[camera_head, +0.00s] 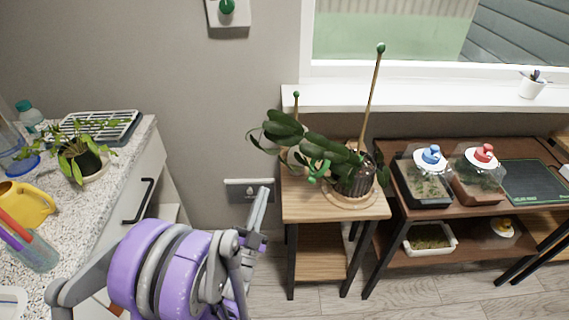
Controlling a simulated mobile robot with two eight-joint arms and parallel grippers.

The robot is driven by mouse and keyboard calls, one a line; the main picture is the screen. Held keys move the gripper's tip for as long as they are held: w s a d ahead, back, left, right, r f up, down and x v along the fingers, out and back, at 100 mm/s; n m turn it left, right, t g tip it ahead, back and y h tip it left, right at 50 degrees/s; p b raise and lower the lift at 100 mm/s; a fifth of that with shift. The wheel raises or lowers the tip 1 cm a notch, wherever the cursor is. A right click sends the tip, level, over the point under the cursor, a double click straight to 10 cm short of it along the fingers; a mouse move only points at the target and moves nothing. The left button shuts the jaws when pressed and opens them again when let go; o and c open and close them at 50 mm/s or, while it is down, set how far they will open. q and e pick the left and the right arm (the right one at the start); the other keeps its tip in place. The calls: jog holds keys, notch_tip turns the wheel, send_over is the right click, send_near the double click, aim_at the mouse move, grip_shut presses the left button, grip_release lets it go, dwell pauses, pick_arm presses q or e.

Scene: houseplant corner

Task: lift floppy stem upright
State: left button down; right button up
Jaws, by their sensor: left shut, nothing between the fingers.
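A potted plant with thick dark green leaves stands on a small wooden side table (307,205). Its floppy stem (325,150) leans out to the left of the dark ribbed pot (352,185), roughly level rather than upright. A tall wooden stake (373,95) with a green tip rises from the pot. A green clip (319,168) shows on the stem near the pot. My left gripper (264,192) is shut and empty, left of the side table and below the leaves, apart from them. My right gripper is not in view.
A speckled counter (120,155) on the left holds a trailing plant (80,152), a yellow watering can (25,205) and bottles. A brown shelf (440,213) on the right carries lidded containers. A white window sill (430,95) runs behind.

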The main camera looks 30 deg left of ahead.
pick_arm(q)
jog(key=p+x, duration=0.3)
jog(key=x, duration=1.1)
jog(key=shift+p, duration=0.35)
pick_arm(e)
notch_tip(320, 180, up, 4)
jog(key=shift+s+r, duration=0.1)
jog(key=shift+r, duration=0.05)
pick_arm(q)
jog(key=w+d+r+m+g+h+p, duration=0.4)
jog(key=w+d+r+m+p, duration=0.4)
jog(key=d+r+m+p, duration=0.3)
jog(key=shift+w+d+m+g+h+p, duration=0.25)
jog(key=shift+d+m+g+h+p, duration=0.35)
jog(key=shift+d, duration=0.85)
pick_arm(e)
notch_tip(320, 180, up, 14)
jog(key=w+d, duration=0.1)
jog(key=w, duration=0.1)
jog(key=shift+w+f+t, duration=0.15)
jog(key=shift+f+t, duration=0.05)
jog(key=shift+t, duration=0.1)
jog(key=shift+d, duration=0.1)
